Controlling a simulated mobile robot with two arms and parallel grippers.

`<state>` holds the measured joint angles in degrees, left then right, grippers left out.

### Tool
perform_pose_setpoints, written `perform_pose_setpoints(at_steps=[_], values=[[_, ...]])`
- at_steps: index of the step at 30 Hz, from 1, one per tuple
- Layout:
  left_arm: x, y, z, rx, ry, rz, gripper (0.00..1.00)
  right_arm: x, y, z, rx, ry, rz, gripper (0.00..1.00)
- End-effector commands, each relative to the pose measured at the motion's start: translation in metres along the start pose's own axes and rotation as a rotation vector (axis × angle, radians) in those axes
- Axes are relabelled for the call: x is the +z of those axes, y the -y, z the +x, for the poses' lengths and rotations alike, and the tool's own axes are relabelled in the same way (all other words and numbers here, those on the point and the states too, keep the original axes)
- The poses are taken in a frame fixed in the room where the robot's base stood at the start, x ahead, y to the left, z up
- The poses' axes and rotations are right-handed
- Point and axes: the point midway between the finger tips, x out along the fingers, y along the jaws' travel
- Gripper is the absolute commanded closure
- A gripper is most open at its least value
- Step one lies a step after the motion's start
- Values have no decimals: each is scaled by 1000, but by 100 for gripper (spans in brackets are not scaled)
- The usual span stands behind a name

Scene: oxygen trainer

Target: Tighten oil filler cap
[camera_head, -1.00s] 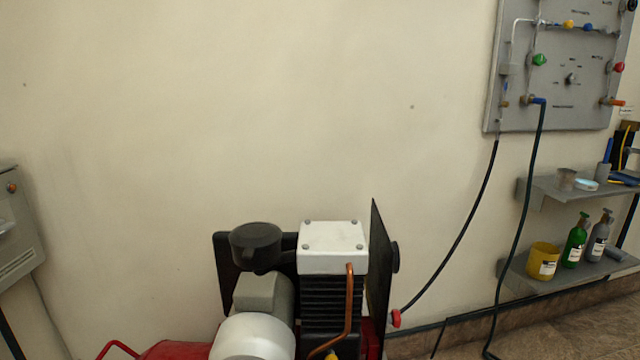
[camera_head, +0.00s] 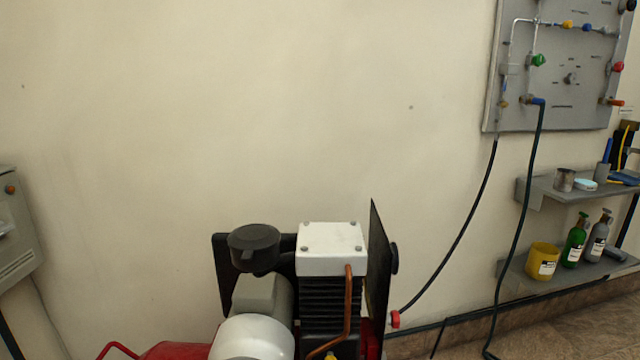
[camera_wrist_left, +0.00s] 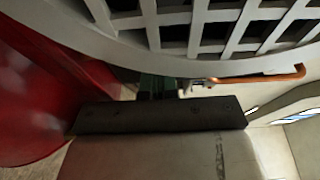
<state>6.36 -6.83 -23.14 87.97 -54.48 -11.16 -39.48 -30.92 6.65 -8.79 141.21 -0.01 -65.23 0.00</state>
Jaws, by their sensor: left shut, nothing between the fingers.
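The compressor stands at the bottom of the head view, with its white-topped cylinder block (camera_head: 332,250). A small yellow part (camera_head: 331,356) shows at its foot, cut by the frame edge; I cannot tell whether it is the oil filler cap. Neither gripper shows in the head view. In the left wrist view a pale block with a dark front bar (camera_wrist_left: 160,116) fills the bottom middle and seems to be my left gripper. It is shut and empty, close under a white slatted guard (camera_wrist_left: 210,28). No cap can be made out there.
A red rounded tank (camera_wrist_left: 45,95) is close on the left in the wrist view, and a copper pipe (camera_wrist_left: 262,77) is at the right. In the head view, a black air filter (camera_head: 254,244) sits left of the cylinder. Shelves with bottles (camera_head: 574,243) stand at the right.

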Motion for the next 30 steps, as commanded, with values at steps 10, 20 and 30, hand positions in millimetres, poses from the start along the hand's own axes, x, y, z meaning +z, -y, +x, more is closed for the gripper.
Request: perform_pose_setpoints(at_steps=[10, 20, 30], values=[[1, 9, -21, -15, 11, 2, 100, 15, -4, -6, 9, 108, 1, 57], [-8, 6, -53, -12, 9, 4, 100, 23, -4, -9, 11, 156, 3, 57], [-9, 5, -56, -10, 9, 3, 100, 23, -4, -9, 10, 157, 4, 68]])
